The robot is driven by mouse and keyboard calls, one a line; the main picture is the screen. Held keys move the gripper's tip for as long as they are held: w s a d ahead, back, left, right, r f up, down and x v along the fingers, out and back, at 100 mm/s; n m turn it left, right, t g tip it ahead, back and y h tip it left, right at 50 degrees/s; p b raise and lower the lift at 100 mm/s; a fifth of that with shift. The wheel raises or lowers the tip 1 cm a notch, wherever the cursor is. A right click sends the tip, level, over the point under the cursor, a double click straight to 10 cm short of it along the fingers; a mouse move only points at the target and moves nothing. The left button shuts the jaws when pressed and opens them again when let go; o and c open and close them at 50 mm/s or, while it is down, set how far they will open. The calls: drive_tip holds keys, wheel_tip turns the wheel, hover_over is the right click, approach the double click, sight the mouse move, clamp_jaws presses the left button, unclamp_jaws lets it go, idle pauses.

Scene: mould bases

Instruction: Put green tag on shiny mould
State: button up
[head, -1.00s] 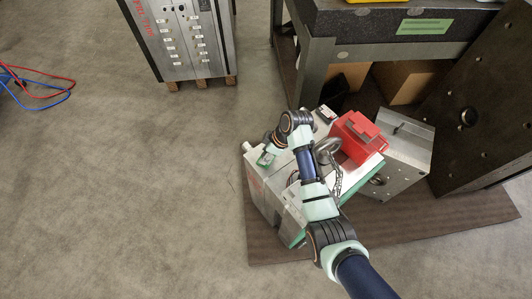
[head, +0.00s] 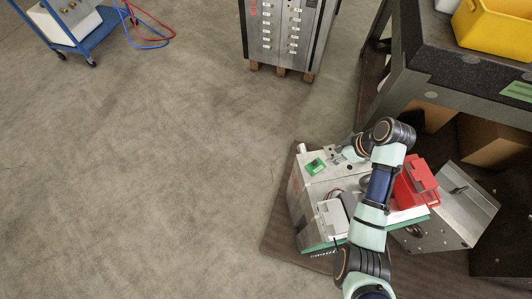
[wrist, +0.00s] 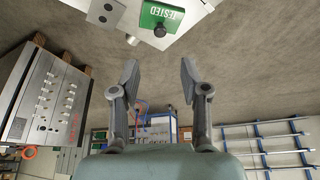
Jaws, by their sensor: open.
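The green tag (head: 316,166) lies on the top of a pale shiny metal mould (head: 333,178), close to its far left corner, in the head view. In the head view my gripper (head: 340,154) is just right of the tag, and my arm hides part of the mould.
A workbench (head: 440,65) with a yellow bin (head: 495,25) is at upper right. A labelled mould stack (head: 292,30) stands behind.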

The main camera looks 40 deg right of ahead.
drive_tip(key=shift+w, duration=0.1)
drive_tip(key=w+a+r+t+h, duration=0.2)
drive_tip(key=w+a+r, duration=0.2)
drive_tip(key=w+a, duration=0.75)
drive_tip(key=w+a+r+t, duration=0.15)
drive_tip(key=a+r, duration=0.25)
drive_tip(key=a, duration=0.5)
drive_tip(key=w+a+r+t, duration=0.1)
drive_tip(key=w+a+r, duration=0.2)
drive_tip(key=a, duration=0.6)
drive_tip(key=s+a+r+m+t, duration=0.1)
drive_tip(key=s+a+r+t, duration=0.1)
drive_tip(key=a+r, duration=0.2)
drive_tip(key=s+a+r+t+y, duration=0.1)
drive_tip(key=a+r, duration=0.3)
drive_tip(key=a, duration=0.4)
drive_tip(key=shift+s+a+r+m+t, duration=0.25)
drive_tip(key=shift+s+a+m+t, duration=0.15)
drive_tip(key=shift+s, duration=0.25)
wheel_tip(320, 180, up, 45)
drive_tip(key=p, duration=4.5)
drive_tip(key=shift+d, duration=0.15)
